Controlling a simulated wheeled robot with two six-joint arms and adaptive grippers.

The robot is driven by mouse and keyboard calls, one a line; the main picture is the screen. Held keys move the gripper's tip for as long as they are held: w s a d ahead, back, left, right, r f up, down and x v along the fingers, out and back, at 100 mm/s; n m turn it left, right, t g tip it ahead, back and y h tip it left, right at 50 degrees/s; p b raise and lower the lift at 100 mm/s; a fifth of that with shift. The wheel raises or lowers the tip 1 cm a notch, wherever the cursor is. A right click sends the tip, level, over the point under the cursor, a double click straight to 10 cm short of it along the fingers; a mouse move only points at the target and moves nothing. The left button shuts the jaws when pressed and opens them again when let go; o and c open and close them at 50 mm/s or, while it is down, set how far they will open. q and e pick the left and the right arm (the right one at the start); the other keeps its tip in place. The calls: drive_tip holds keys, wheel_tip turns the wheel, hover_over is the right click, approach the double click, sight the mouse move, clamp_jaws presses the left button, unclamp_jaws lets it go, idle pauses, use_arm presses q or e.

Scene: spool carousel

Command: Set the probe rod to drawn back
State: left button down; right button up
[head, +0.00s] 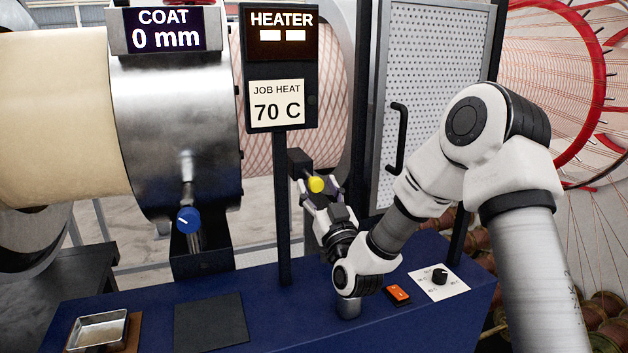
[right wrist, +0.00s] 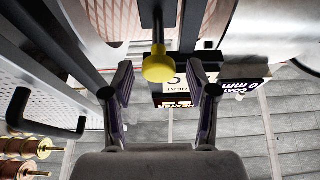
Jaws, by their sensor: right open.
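The probe rod's yellow knob (head: 316,184) sits on a dark block (head: 299,163) fixed beside the heater post. In the right wrist view the yellow knob (right wrist: 159,66) is at the end of a dark rod, between and just beyond the fingertips. My right gripper (head: 322,194) is open around the line of the knob; it also shows in the right wrist view (right wrist: 160,84) with both fingers apart and nothing between them gripped. Whether a finger touches the knob cannot be told. My left gripper is not in view.
A steel coating ring (head: 178,130) with a blue knob (head: 188,220) stands left. A perforated door (head: 433,90) with a black handle is behind my arm.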

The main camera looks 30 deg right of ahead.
drive_tip(key=shift+x, duration=0.85)
drive_tip(key=shift+f, duration=0.1)
clamp_jaws()
drive_tip(key=shift+s+f+b, duration=0.2)
drive_tip(key=shift+s+b, duration=0.05)
drive_tip(key=shift+b, duration=0.2)
drive_tip(key=shift+s, duration=0.2)
drive_tip(key=shift+r, duration=0.1)
drive_tip(key=shift+c, duration=1.4)
unclamp_jaws()
drive_tip(key=shift+o, duration=1.4)
drive_tip(key=shift+s+r, duration=0.1)
drive_tip(key=shift+s, duration=0.05)
